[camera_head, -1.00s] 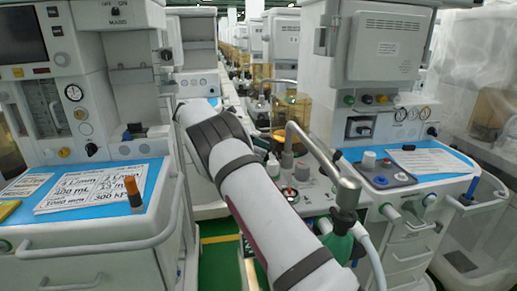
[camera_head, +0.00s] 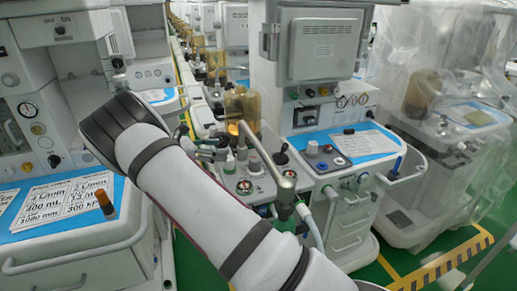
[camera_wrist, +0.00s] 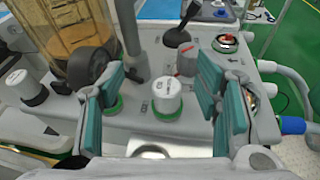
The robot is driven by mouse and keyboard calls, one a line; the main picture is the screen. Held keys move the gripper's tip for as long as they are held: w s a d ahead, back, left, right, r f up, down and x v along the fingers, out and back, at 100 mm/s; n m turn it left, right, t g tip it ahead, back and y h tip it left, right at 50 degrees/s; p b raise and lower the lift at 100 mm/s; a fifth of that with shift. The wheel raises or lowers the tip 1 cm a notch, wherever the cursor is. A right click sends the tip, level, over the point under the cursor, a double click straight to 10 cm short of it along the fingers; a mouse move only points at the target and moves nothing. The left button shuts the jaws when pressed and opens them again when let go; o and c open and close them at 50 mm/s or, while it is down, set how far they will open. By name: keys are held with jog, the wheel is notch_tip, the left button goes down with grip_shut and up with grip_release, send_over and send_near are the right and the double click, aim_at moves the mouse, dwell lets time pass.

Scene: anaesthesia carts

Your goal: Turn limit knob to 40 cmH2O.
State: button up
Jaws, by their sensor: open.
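In the wrist view a white-capped knob (camera_wrist: 166,95) with a green base stands upright on the grey panel (camera_wrist: 140,122). My gripper (camera_wrist: 162,75) is open, its teal finger pads on either side of this knob in the picture, with gaps showing. A third white knob (camera_wrist: 18,84) is at the left. Markings are too small to read, so I cannot tell which is the limit knob. In the head view my gripper (camera_head: 212,148) is small and partly hidden at the machine's panel.
A dark lever (camera_wrist: 182,28) and a round gauge (camera_wrist: 226,42) are behind. A bent metal pipe (camera_head: 262,150) rises near my arm. Hoses run at the right.

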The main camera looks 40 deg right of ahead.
aim_at(253, 159)
jog(key=s+a+n+t+y+p, duration=0.1)
jog(key=s+n+t+p, duration=0.3)
jog(key=s+p, duration=0.45)
jog(key=x, duration=1.3)
jog(key=shift+w+d+f, duration=0.1)
jog(key=shift+f, duration=0.05)
jog(key=c, duration=1.2)
